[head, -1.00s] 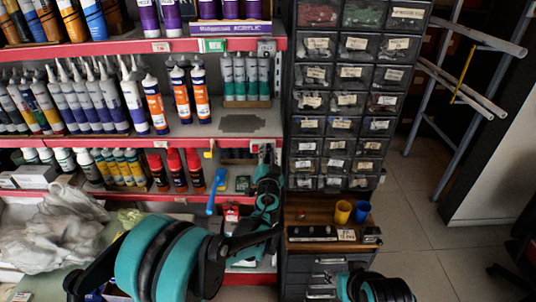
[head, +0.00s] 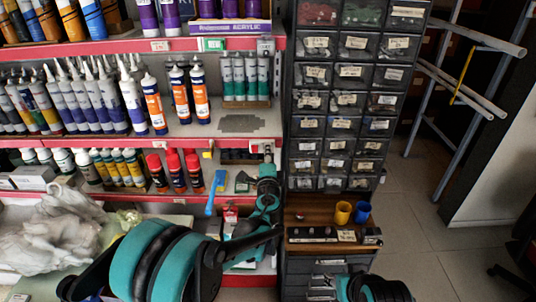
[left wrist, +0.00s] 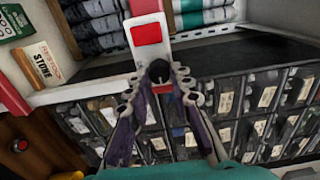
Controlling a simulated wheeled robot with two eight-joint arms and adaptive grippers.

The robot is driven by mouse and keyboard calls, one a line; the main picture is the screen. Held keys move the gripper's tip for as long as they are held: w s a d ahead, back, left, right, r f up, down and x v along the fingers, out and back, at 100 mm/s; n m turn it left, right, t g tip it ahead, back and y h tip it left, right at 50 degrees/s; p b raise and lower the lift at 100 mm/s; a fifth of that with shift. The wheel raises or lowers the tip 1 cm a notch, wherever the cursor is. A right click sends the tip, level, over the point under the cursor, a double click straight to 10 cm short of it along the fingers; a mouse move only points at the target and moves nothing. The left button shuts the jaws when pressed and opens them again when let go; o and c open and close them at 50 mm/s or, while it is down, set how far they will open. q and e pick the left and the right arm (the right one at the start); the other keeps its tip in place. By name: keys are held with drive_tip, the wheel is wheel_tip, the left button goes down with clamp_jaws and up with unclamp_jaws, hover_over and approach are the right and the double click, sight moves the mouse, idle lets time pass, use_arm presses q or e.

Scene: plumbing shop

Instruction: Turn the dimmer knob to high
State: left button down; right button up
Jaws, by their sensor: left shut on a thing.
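The dimmer knob (left wrist: 158,70) is a small black round knob on a pale plate with a red square (left wrist: 146,34) above it, in the left wrist view. My left gripper (left wrist: 160,80) has its two fingers on either side of the knob and is shut on it. In the head view the left gripper (head: 267,158) is at the lower red shelf edge, in front of a small pale plate (head: 262,146); the knob is hidden there. The knob's setting is not readable. Part of my right arm shows at the bottom right; its gripper is out of view.
A dark cabinet of small labelled drawers (head: 340,125) stands just right of the gripper. Shelves hold several tubes and bottles. A blue-handled tool (head: 212,200) hangs left of the arm. A yellow cup (head: 343,212) and a blue cup (head: 362,211) stand on a wooden top.

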use_arm(q)
drive_tip(key=shift+a+f+m+b, duration=0.1)
drive_tip(key=shift+m+b, duration=0.1)
drive_tip(key=shift+m, duration=4.3)
drive_tip(key=shift+f+m+b, duration=0.1)
drive_tip(key=shift+m+b, duration=0.05)
drive_tip(key=shift+m, duration=4.35)
drive_tip(key=c, duration=1.6)
unclamp_jaws()
drive_tip(key=s, duration=1.2)
